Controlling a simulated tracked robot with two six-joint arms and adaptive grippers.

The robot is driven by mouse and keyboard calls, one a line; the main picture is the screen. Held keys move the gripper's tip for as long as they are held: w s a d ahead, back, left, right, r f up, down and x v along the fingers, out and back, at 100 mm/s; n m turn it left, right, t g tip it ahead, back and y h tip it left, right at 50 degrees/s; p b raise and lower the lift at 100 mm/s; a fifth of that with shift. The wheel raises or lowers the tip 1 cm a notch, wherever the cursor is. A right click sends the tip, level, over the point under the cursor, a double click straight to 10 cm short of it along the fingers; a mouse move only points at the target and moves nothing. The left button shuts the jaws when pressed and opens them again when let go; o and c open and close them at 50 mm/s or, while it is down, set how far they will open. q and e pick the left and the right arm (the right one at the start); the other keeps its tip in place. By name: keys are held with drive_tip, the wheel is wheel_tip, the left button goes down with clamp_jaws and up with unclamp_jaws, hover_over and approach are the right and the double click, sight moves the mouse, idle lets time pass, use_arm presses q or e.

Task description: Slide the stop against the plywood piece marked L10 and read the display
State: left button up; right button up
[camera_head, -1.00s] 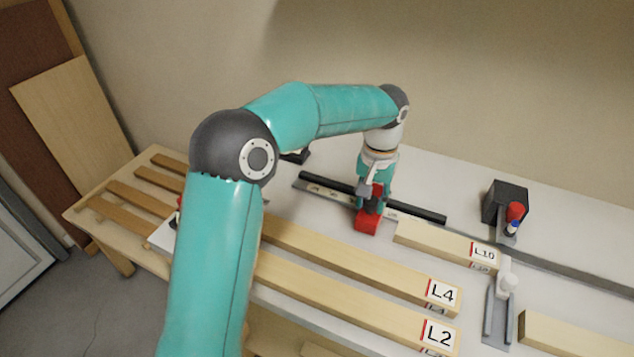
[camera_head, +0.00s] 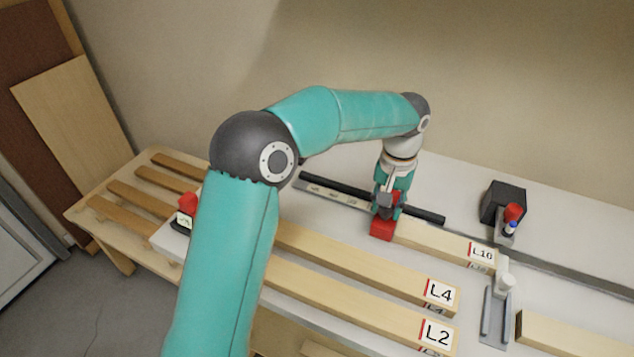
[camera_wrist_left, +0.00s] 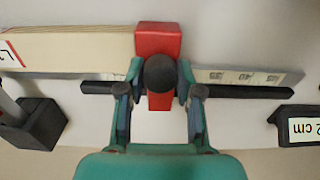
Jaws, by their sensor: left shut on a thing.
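In the left wrist view the red stop (camera_wrist_left: 158,42) meets the end of the plywood (camera_wrist_left: 80,48) with no gap that I can see. My left gripper (camera_wrist_left: 160,90) is shut on the stop's dark round knob (camera_wrist_left: 160,73). The display (camera_wrist_left: 305,129) is cut by the right edge of the wrist view; only "2 cm" shows, and its leading digits are hidden. My right gripper is not in view.
Boards marked L4 (camera_head: 439,293) and L2 (camera_head: 436,332) lie in front. A black block (camera_head: 503,203) with a red-topped part stands back right. A dark rail (camera_head: 425,214) and a scale strip (camera_wrist_left: 240,77) run behind the stop. A small device (camera_head: 181,222) sits at left.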

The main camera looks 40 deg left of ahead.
use_arm(q)
drive_tip(key=o, duration=0.9)
wheel_tip(320, 180, up, 9)
drive_tip(key=p, duration=0.8)
